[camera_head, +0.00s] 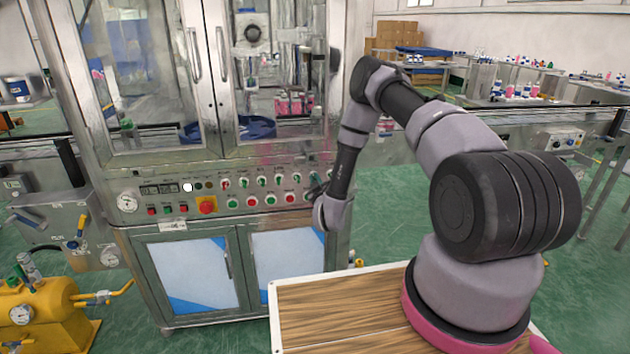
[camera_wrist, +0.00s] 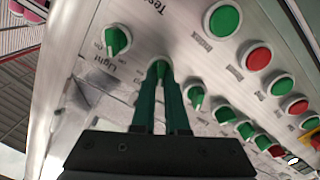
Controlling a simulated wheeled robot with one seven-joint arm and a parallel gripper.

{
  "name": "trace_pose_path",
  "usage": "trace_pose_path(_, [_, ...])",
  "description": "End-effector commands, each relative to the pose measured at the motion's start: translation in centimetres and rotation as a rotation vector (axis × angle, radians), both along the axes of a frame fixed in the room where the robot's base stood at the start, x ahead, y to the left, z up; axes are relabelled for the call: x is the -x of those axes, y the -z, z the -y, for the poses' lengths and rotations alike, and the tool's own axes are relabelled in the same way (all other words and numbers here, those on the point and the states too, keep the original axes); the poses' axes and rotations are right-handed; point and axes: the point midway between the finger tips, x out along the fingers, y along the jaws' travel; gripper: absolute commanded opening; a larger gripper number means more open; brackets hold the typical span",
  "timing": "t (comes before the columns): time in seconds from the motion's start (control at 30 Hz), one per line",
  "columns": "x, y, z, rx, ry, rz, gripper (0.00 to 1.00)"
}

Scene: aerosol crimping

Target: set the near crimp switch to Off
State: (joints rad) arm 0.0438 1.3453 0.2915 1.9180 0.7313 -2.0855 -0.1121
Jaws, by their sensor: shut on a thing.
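In the wrist view, my gripper (camera_wrist: 160,75) is shut on a green rotary switch knob (camera_wrist: 161,69), second from the end of a row of knobs. The two fingertips close on its sides and hide most of it, so I cannot read its setting. Its label is covered or too blurred, so I cannot confirm it is the near crimp switch. In the head view, my gripper (camera_head: 317,190) is at the right part of the machine's control panel (camera_head: 170,205); the fingertips are small and partly hidden by my wrist.
A neighbouring green knob (camera_wrist: 118,40) stands close, beside a "Light" label. Another knob (camera_wrist: 195,97) is on the other side. A green push button (camera_wrist: 224,20) and a red one (camera_wrist: 257,55) are in the parallel row. A red emergency stop (camera_head: 206,205) sits further left.

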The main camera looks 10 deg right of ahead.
Motion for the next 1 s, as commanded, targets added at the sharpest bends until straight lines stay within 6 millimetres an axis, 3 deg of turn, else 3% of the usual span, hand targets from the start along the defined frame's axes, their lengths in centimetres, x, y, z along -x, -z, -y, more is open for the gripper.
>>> trace_pose_path(0.07, [0.1,0.1,0.0,0.001,0.000,-0.004,0.00])
trace_pose_path(0.1, [0.1,0.1,0.0,0.000,0.000,-0.004,0.27])
trace_pose_path(0.13, [0.1,0.1,0.0,0.000,0.000,-0.004,0.38])
trace_pose_path(0.17, [0.1,0.1,0.0,0.000,0.000,-0.004,0.41])
trace_pose_path(0.57, [0.8,0.1,0.0,-0.001,0.001,-0.003,0.41])
trace_pose_path(1.0, [8.9,0.2,0.1,-0.002,0.003,-0.007,0.41])
